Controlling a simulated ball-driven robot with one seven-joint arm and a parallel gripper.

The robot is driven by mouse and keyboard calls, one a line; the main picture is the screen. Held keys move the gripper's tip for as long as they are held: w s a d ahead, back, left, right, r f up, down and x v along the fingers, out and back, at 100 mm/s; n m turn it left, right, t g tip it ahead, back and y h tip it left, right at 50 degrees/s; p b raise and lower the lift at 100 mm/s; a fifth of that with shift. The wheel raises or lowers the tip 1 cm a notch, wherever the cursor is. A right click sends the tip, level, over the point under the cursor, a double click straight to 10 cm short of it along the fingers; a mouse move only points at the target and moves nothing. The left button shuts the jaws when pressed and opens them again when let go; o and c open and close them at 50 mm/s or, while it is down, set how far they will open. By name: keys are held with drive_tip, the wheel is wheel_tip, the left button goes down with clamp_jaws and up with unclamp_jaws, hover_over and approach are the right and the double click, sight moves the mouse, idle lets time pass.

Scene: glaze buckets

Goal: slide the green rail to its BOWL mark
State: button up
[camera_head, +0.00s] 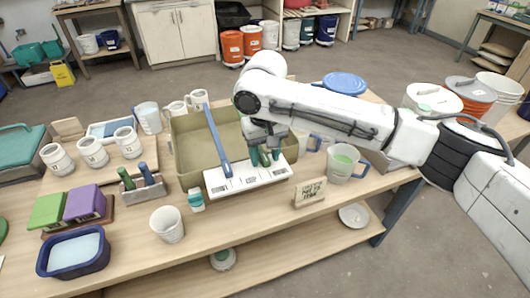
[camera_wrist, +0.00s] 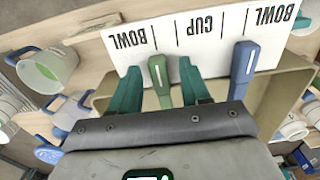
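A white marked strip (camera_head: 245,178) runs along the near side of the olive basin (camera_head: 192,145). In the wrist view the strip (camera_wrist: 190,48) reads BOWL, CUP, BOWL, with tick lines between. The green rail (camera_wrist: 158,72) has its end at the strip, beside the left BOWL word and near the first tick. The blue rail (camera_wrist: 242,68) meets the strip near the right BOWL. My gripper (camera_wrist: 161,95) is open, its teal fingers on either side of the green rail with gaps showing. In the head view my gripper (camera_head: 265,157) is over the basin's right part; the rail is hard to separate there.
A jug with green liquid (camera_head: 344,162) and a small sign (camera_head: 310,192) stand right of the strip. A white cup (camera_head: 167,224) and a teal-capped jar (camera_head: 196,199) stand to the left and in front. Bare table lies near the front edge.

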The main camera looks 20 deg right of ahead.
drive_tip(key=shift+r, duration=0.1)
wheel_tip(320, 180, up, 11)
drive_tip(key=b, duration=0.1)
drive_tip(key=shift+f, duration=0.2)
idle(0.7)
